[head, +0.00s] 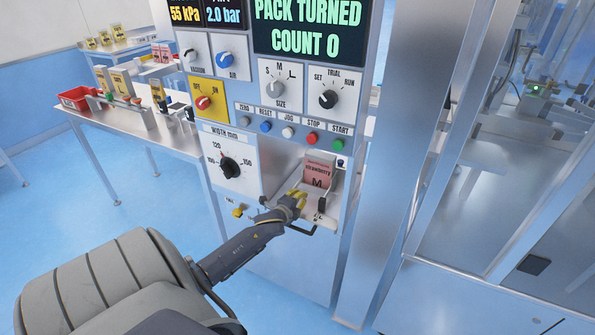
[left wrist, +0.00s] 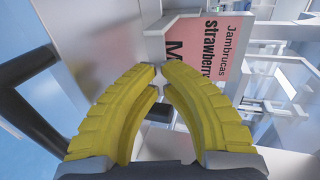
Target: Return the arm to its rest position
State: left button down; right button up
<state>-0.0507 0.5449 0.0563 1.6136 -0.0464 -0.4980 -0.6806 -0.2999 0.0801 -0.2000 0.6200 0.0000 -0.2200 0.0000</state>
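My left arm (head: 240,254) reaches from the lower middle of the head view toward the machine front. Its gripper (head: 297,197) is at the recess beside a pink pack marked strawberry M (head: 318,174). In the left wrist view the yellow fingers (left wrist: 159,73) curve together and their tips nearly meet, with nothing seen held between them. The pack also shows there beyond the fingertips (left wrist: 203,50), apart from them. My right gripper is not in view.
A black bar handle (head: 303,231) is just below the gripper. The control panel has knobs and a row of buttons above (head: 288,132). A side table (head: 140,123) at left holds a red bin (head: 78,99) and packs. A metal post (head: 385,170) stands at right.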

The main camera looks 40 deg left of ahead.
pick_arm(q)
jog(key=shift+v, duration=1.25)
jog(key=s+d+f+n+g, duration=0.2)
jog(key=s+d+f, duration=0.1)
jog(key=s+d, duration=0.45)
jog(key=s+d+f+n+g, duration=0.1)
jog(key=s+d+f, duration=0.1)
jog(key=s+d, duration=0.6)
jog(key=s+d+r+n+g, duration=0.2)
jog(key=s+d, duration=0.2)
jog(key=s, duration=0.3)
jog(key=s+d+r+n+g, duration=0.2)
jog(key=s+d, duration=0.3)
jog(key=s, duration=0.2)
jog(key=s+d+f+g+h, duration=0.1)
jog(key=s+d+f+h, duration=0.15)
jog(key=f, duration=1.45)
jog(key=s+d+f+g+h, duration=0.1)
jog(key=d+f+g, duration=0.15)
jog(key=f, duration=1.35)
jog(key=s+f+n+g+h, duration=0.1)
jog(key=s+f+n+g, duration=0.1)
jog(key=s+f, duration=1.7)
jog(key=shift+s+d+n, duration=0.15)
jog(key=shift+s+n, duration=0.65)
jog(key=shift+s, duration=0.2)
